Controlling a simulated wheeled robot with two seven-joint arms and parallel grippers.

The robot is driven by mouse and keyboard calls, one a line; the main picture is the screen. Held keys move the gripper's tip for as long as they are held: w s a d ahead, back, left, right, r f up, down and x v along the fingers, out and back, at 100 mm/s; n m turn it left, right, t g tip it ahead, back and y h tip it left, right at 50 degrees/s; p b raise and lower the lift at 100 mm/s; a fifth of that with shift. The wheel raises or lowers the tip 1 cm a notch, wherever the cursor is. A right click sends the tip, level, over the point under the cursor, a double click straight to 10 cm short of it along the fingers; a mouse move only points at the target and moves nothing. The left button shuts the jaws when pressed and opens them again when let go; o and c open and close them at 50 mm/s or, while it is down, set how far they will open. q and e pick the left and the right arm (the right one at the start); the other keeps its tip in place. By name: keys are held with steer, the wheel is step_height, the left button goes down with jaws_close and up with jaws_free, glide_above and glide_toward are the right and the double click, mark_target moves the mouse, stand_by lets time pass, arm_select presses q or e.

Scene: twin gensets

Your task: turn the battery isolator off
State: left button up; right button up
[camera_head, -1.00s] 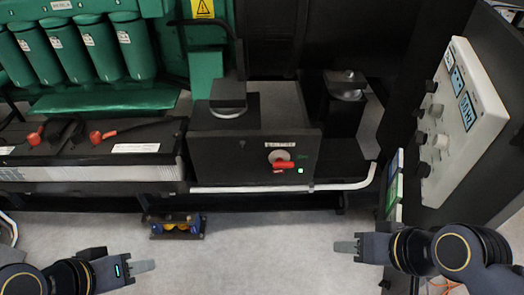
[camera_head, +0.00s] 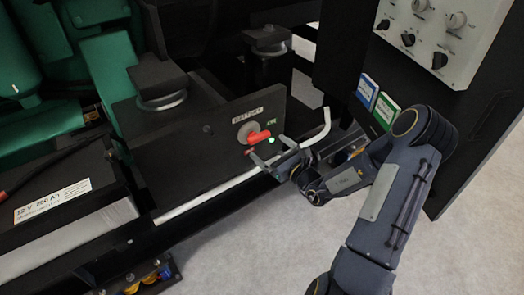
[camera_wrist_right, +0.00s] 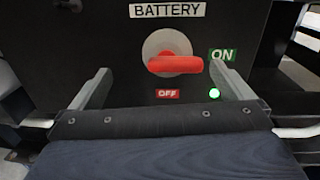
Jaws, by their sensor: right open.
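The battery isolator is a red handle (camera_head: 259,137) on a round grey disc (camera_head: 246,131), set in a black panel (camera_head: 215,140). In the right wrist view the red handle (camera_wrist_right: 175,64) lies level, pointing right toward a green ON label (camera_wrist_right: 222,55). A red OFF label (camera_wrist_right: 167,94) is below the disc, and a green lamp (camera_wrist_right: 214,93) is lit. My right gripper (camera_head: 267,150) is open just in front of the panel. In the wrist view its fingers (camera_wrist_right: 160,85) stand wide on either side of the handle, apart from it. My left gripper is out of view.
A white-grey rail (camera_head: 235,182) runs along below the panel, close under my right gripper. A battery (camera_head: 60,215) stands at left. A control panel with knobs (camera_head: 440,35) and blue and green booklets (camera_head: 385,112) are at right. The floor in front is clear.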

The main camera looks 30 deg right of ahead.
mark_target(261, 138)
steer(key=shift+m+h, duration=0.8)
steer(key=w, duration=0.2)
steer(key=w+f, duration=0.1)
steer(key=w, duration=0.2)
steer(key=w+d+f+b, duration=0.1)
steer(key=w, duration=0.1)
steer(key=shift+w, duration=0.4)
steer(key=shift+c, duration=0.3)
